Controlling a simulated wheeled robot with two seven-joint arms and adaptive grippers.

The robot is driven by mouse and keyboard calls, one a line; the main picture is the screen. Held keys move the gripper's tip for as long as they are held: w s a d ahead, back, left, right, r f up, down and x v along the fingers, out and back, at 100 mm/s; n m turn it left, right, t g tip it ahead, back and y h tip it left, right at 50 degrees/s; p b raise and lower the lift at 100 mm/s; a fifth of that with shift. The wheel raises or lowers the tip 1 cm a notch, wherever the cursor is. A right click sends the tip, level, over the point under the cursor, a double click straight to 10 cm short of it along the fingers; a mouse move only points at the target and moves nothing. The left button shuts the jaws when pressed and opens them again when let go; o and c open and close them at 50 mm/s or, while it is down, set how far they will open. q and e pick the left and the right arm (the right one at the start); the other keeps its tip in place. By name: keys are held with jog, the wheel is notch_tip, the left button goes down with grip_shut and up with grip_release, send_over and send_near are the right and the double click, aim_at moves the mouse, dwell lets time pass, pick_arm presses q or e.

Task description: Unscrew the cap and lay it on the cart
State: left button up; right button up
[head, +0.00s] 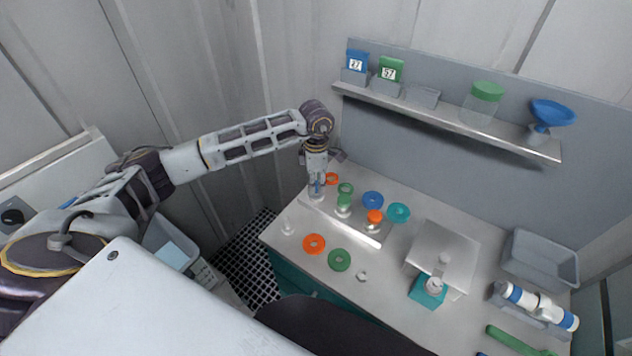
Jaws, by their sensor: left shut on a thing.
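My left gripper (316,178) points down at the back left of the cart top (385,278). It is shut on what looks like a cap, with a little blue showing between its fingers. A clear vessel (317,193) shows just below the fingers on a pale tray (357,233). I cannot tell whether cap and vessel are still joined. To its right on the tray stand a vessel with a green top (344,201) and one with an orange cap (375,217). My right gripper is not in view.
A raised grey plate (443,252), a teal block (428,291) and a grey bin (541,260) stand right. A shelf (440,108) hangs behind. The front middle has bare room.

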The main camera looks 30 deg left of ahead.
aim_at(316, 184)
pick_arm(q)
jog(key=shift+n, duration=3.3)
jog(key=o, duration=1.2)
jog(key=shift+c, duration=0.2)
jog(key=shift+r, duration=0.1)
jog(key=shift+r+p, duration=1.25)
jog(key=shift+r, duration=0.95)
